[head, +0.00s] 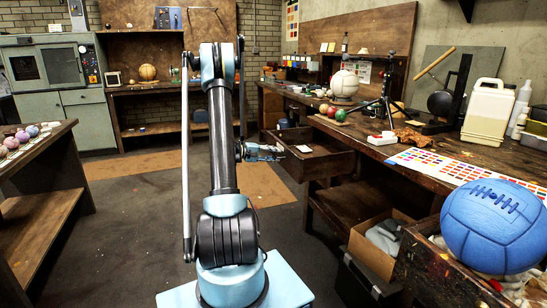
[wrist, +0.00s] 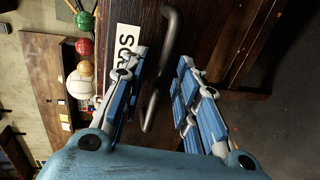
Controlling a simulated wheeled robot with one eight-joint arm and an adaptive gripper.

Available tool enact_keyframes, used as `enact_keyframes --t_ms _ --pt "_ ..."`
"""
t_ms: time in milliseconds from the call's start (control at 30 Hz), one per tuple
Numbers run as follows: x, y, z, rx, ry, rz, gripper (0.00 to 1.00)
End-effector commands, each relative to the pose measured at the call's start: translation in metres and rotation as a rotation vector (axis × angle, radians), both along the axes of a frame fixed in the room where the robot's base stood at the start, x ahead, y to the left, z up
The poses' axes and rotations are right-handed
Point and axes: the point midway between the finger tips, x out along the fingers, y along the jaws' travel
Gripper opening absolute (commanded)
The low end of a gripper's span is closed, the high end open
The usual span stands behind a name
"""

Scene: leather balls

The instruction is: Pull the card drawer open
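The drawer (head: 318,166) under the right workbench stands partly open in the head view, with a pale flat piece inside. Its brown wooden front (wrist: 215,30) fills the upper middle of the wrist view. My gripper (head: 280,150) is at the drawer's front in the head view. In the wrist view my gripper (wrist: 163,58) is open, one finger on each side of the handle. I see no clear contact with the handle; depth is hard to judge.
The workbench (head: 375,145) carries several balls, a black stand and a white jug (head: 487,112). A blue ball (head: 493,226) sits over an open bin at lower right, near a cardboard box (head: 373,250). Floor left of the drawer is clear. A table (head: 40,175) stands left.

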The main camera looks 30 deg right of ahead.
Motion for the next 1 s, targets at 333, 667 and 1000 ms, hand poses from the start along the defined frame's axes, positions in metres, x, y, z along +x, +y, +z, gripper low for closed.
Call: enact_keyframes --t_ms 333,667,1000 --pt "0.01 0.055 0.011 0.0 0.001 0.005 0.29" --pt "0.017 0.104 0.021 0.0 0.0 0.003 0.29" --pt "0.018 0.114 0.023 0.0 0.001 0.002 0.29"
